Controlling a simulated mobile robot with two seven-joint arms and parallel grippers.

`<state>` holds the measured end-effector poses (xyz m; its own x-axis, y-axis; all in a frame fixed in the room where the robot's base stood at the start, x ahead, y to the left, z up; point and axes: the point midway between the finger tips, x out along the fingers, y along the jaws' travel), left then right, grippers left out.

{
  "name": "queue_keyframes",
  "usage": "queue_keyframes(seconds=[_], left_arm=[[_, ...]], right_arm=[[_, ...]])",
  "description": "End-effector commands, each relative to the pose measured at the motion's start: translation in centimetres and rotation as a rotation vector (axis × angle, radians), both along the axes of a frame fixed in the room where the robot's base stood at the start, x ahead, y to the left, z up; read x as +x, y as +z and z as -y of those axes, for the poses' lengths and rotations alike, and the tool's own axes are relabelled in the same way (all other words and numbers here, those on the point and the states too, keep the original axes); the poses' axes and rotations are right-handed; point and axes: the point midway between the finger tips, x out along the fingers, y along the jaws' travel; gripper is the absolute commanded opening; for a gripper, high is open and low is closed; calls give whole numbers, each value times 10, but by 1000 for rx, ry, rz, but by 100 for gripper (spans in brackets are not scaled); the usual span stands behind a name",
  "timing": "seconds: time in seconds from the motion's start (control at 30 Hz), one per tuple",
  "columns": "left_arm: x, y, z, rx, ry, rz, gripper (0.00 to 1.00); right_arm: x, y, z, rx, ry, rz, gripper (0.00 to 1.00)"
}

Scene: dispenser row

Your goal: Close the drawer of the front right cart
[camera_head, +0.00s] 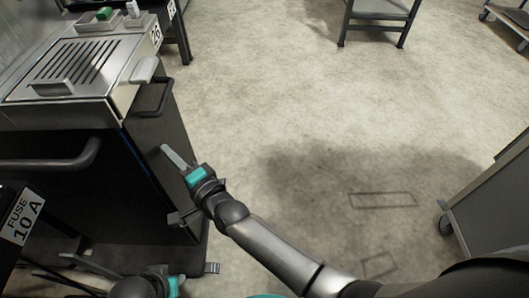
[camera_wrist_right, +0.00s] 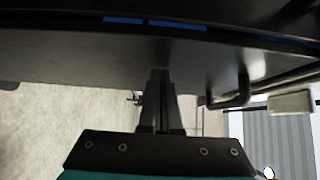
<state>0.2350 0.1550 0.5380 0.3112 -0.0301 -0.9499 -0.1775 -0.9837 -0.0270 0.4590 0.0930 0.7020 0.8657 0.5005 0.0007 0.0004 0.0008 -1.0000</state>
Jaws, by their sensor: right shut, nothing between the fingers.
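A grey metal cart (camera_head: 490,215) with a caster stands at the right edge in the head view, mostly cut off. No drawer on it can be made out. At the left stands a dark cabinet (camera_head: 160,165) with a slotted steel top and black bar handles; whether it has an open drawer I cannot tell. My right gripper (camera_head: 174,157) is shut and empty, in front of the cabinet's dark side. In the right wrist view its shut fingers (camera_wrist_right: 160,90) point at a dark panel (camera_wrist_right: 180,55); contact is unclear. My left gripper (camera_head: 172,286) shows only partly at the bottom edge.
A "FUSE 10 A" label (camera_head: 22,214) is at the lower left. A green item (camera_head: 104,13) lies on the cabinet's back. A black-framed table (camera_head: 380,12) and another wheeled cart stand far back. The concrete floor (camera_head: 290,90) between is clear.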

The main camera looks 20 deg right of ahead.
Motion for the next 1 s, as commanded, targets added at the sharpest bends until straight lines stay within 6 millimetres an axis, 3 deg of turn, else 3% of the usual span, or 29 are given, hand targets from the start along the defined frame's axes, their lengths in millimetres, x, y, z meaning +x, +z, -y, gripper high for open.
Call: queue_keyframes(seconds=[0.3, 1.0], left_arm=[[-7, 4, 1, -2, 0, -10, 30], [-4, 6, 0, 0, 1, -1, 30]], right_arm=[[5, 0, -17, -1, 1, 0, 0], [4, 2, -20, 1, 7, 0, 0]])
